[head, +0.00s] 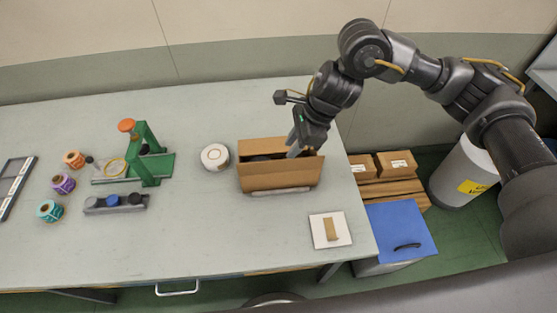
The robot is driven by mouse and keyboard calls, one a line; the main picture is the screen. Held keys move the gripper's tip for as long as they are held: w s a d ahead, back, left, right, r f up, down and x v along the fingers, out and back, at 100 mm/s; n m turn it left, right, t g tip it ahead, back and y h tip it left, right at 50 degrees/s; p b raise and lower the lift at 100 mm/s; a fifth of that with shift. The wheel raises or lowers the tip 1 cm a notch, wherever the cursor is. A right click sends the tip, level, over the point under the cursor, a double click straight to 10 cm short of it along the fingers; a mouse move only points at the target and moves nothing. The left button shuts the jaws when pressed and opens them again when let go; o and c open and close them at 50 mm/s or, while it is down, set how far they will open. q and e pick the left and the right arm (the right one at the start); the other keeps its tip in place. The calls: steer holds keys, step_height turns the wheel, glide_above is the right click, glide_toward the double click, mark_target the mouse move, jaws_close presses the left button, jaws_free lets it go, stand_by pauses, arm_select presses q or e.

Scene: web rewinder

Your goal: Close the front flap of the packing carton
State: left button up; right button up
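The packing carton (278,178) stands on the table, open at the top, with a dark interior partly visible. Its back flap (262,145) stands up along the far side. A pale strip (282,191) runs along the foot of the front face; I cannot tell whether it is part of the front flap. My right gripper (293,150) reaches down from above at the right part of the carton's opening, and its fingertips overlap the opening. Whether it touches the carton or is open is too small to tell. My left gripper is not in view.
A white tape roll (215,157) stands just left of the carton. A white card with a tan piece (331,230) lies at the front right. A green rewinder (147,155) and several coloured rolls stand farther left. The table front between them is clear.

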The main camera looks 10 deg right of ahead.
steer(key=p, duration=0.2)
glide_above(278, 168)
steer(key=d, duration=0.2)
steer(key=f, duration=0.4)
steer(key=shift+s+a+f, duration=0.1)
steer(key=shift+a+f, duration=0.1)
steer(key=shift+a, duration=0.05)
steer(key=x, duration=0.3)
steer(key=shift+f, duration=0.15)
steer(key=shift+a+f, duration=0.1)
steer(key=shift+f, duration=0.3)
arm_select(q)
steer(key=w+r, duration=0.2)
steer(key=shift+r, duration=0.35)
arm_select(e)
steer(key=shift+c, duration=0.3)
jaws_close()
